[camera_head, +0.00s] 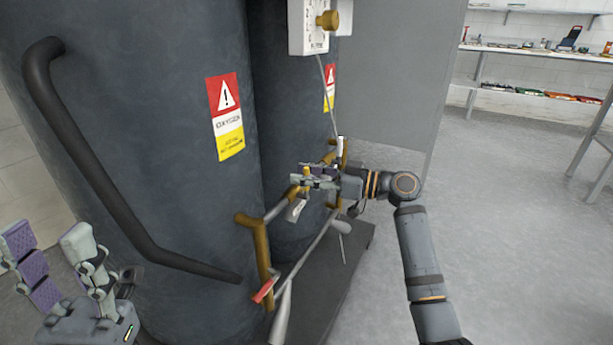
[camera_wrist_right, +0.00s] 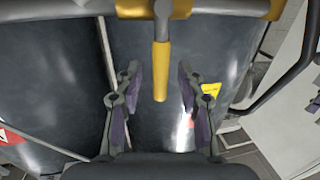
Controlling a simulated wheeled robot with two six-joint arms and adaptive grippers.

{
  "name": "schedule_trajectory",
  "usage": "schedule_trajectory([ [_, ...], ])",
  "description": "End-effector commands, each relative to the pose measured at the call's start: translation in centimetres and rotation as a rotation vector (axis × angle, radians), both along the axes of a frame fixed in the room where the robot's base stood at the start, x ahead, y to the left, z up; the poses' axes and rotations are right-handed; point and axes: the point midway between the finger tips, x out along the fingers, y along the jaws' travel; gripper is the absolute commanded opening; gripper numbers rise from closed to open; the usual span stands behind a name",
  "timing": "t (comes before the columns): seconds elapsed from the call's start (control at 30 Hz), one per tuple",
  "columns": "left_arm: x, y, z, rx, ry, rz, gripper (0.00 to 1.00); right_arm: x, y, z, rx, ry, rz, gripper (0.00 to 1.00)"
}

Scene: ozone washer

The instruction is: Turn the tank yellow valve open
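The tank's yellow valve (camera_head: 306,172) sits on the pipework in front of the dark tanks (camera_head: 180,150). In the right wrist view, its yellow handle (camera_wrist_right: 161,70) reaches down from a pipe along the top edge. My right gripper (camera_wrist_right: 160,88) is open, with its fingers on either side of the handle and a gap showing on both sides. In the head view, my right gripper (camera_head: 318,178) is at the pipework and partly covers the valve. My left gripper (camera_head: 55,258) is open and empty at the lower left, away from the valve.
A red-handled lever (camera_head: 264,291) is on the lower pipe. A black curved rail (camera_head: 100,190) runs along the near tank. A white control box (camera_head: 308,28) with a yellow knob is above. Open floor (camera_head: 500,230) lies to the right, before shelves.

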Motion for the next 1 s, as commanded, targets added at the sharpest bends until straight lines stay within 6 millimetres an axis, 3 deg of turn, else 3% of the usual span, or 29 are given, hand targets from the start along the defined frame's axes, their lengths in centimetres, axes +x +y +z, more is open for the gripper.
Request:
schedule_trajectory([
  [0.1,0.0,0.0,0.0,0.0,0.0,0.0,0.4,0.0,0.0,0.0,0.0,0.0,0.0,0.36],
  [0.37,0.0,0.0,0.0,-0.001,0.001,0.0,0.4,0.0,0.0,0.0,0.0,0.0,0.0,0.01],
  [0.77,0.0,0.0,0.0,-0.002,0.002,-0.001,0.4,0.0,0.0,0.0,0.0,-0.001,0.0,0.0],
  [1.0,0.1,0.0,-1.0,0.001,0.002,0.003,0.4,-0.4,0.2,-0.3,-0.033,-0.051,0.001,0.0],
])
